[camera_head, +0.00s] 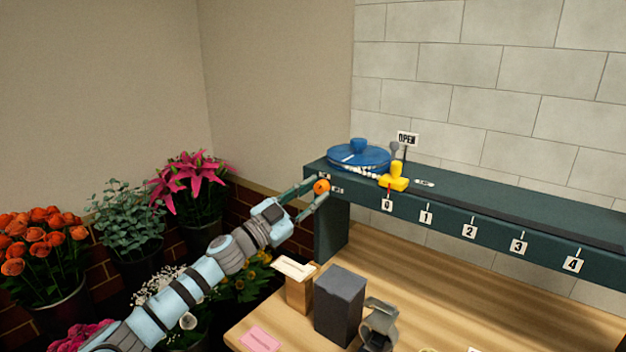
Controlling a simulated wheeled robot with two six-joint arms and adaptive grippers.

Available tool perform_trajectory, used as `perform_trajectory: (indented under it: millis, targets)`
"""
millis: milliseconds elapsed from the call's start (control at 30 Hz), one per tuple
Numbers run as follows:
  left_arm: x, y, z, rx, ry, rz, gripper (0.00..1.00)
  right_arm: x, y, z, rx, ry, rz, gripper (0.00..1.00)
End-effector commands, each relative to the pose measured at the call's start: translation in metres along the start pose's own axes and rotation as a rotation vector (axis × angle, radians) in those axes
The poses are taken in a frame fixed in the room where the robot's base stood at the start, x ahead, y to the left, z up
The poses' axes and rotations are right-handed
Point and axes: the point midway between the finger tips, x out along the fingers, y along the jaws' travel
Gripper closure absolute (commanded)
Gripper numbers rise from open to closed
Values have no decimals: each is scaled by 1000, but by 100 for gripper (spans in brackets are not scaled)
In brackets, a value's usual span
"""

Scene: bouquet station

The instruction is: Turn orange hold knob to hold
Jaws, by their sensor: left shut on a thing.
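The orange hold knob (321,186) sits on the left end of the dark green raised shelf (480,204). Small white labels show beside it, too small to read. My left gripper (318,190) reaches in from the left, its two fingers on either side of the knob and shut on it. Which way the knob is turned cannot be told. My right gripper is not in view.
On the shelf stand a blue round lidded thing (358,155), a yellow slider (393,178) by label 0, and an OPEN sign (407,139). Below are a dark grey block (340,305) and a wooden box (298,290). Flower buckets crowd the left.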

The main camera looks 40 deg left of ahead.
Motion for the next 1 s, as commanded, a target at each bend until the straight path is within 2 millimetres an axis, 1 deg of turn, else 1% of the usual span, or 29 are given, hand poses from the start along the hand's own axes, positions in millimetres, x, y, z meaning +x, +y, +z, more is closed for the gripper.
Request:
perform_trajectory:
  millis: [33, 100, 300, 700, 1000]
  targets:
    - [3, -6, -7, 36, -5, 14, 100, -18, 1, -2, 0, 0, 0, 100]
    - [3, -6, -8, 98, -8, 39, 100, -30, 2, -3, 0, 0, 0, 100]
    - [3, -7, -8, 277, -19, 111, 100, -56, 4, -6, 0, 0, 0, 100]
    - [3, -7, -8, 614, -40, 247, 100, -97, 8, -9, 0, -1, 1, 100]
    - [3, -7, -8, 786, -52, 316, 100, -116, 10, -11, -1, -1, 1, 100]
